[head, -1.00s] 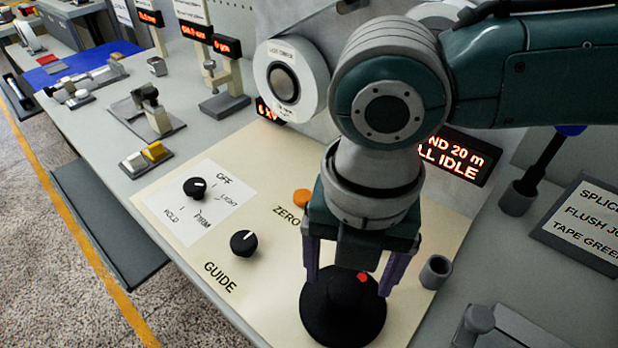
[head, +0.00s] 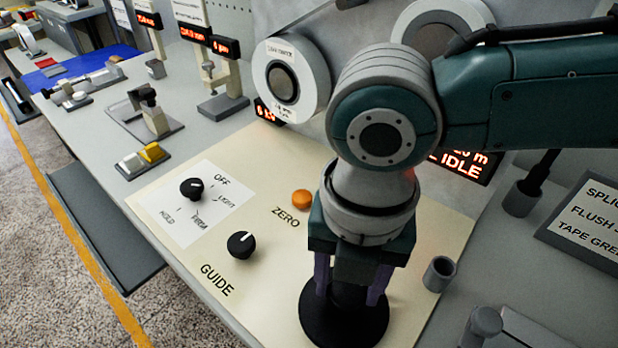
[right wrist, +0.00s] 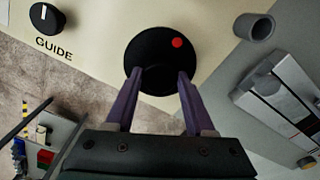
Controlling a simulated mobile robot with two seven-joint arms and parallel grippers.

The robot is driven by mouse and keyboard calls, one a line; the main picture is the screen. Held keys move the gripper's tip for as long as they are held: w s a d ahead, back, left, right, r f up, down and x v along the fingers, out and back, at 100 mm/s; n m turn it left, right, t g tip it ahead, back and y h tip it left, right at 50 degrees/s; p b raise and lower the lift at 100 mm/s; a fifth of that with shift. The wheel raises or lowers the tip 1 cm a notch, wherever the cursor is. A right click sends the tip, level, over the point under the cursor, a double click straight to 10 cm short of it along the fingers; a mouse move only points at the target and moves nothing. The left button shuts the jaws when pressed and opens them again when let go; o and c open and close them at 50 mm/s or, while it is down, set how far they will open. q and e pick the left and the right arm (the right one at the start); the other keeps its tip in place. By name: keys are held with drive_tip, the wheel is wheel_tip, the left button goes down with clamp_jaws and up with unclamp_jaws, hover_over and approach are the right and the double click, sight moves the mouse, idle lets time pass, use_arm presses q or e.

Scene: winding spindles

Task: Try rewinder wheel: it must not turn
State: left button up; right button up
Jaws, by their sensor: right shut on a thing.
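The rewinder wheel (head: 318,328) is a round black disc with a raised hub on the cream panel at the front. In the right wrist view the wheel (right wrist: 148,47) shows a red dot near its upper right edge. My right gripper (head: 351,292) is over the wheel with its purple fingers pointing down. The gripper (right wrist: 160,76) is shut on the wheel's hub. The gripper hides the hub and the red dot in the head view. My left gripper is in neither view.
The GUIDE knob (head: 241,245), the tension knob (head: 192,188) and the orange ZERO button (head: 302,199) are left of the wheel. A small grey cup (head: 439,274) stands close on the right. A partly covered red display (head: 470,165) shows IDLE.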

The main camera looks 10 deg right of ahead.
clamp_jaws()
drive_tip(key=shift+m+p, duration=0.45)
drive_tip(key=shift+m, duration=0.65)
idle(0.5)
drive_tip(key=shift+n, duration=1.1)
drive_tip(key=o, duration=0.9)
unclamp_jaws()
